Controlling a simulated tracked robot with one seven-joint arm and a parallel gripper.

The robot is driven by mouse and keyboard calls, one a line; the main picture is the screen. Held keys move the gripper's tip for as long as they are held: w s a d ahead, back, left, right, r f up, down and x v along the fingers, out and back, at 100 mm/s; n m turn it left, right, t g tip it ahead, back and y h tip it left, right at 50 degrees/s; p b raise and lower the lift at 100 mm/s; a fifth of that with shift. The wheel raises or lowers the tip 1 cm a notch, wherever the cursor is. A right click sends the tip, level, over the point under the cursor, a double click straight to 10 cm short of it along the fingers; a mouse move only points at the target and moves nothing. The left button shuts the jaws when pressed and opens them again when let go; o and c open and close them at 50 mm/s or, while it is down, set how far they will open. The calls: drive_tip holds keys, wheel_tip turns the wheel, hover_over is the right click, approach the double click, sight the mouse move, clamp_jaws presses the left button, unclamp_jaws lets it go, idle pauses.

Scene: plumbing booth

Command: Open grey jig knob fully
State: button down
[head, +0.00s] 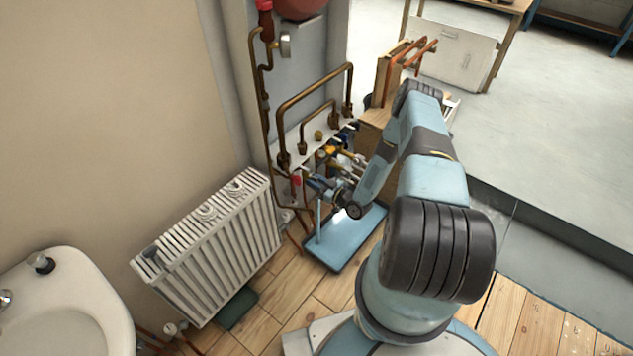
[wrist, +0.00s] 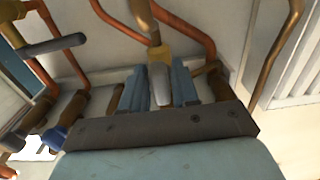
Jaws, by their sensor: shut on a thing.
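The grey jig knob (wrist: 160,88) shows in the wrist view between the two blue fingers of my gripper (wrist: 157,76). My gripper is shut on it. The knob sits below a brass fitting (wrist: 158,52) on the copper pipework. Its lower end is hidden by my gripper body. In the head view my gripper (head: 322,187) is at the low pipework left of my arm. The knob is too small and covered to make out there.
In the wrist view, a dark grey lever (wrist: 55,46) and a blue handle (wrist: 54,138) are at the left. In the head view, a white radiator (head: 215,240) stands left of the pipes, a blue tray (head: 348,243) lies below my gripper, and a basin (head: 70,300) is at lower left.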

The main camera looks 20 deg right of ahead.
drive_tip(key=shift+w+d, duration=0.1)
drive_tip(key=shift+d, duration=0.1)
drive_tip(key=c, duration=1.1)
unclamp_jaws()
drive_tip(key=shift+o, duration=0.2)
drive_tip(key=shift+a, duration=0.1)
drive_tip(key=v, duration=1.3)
drive_tip(key=shift+s+d, duration=0.25)
drive_tip(key=shift+s, duration=0.1)
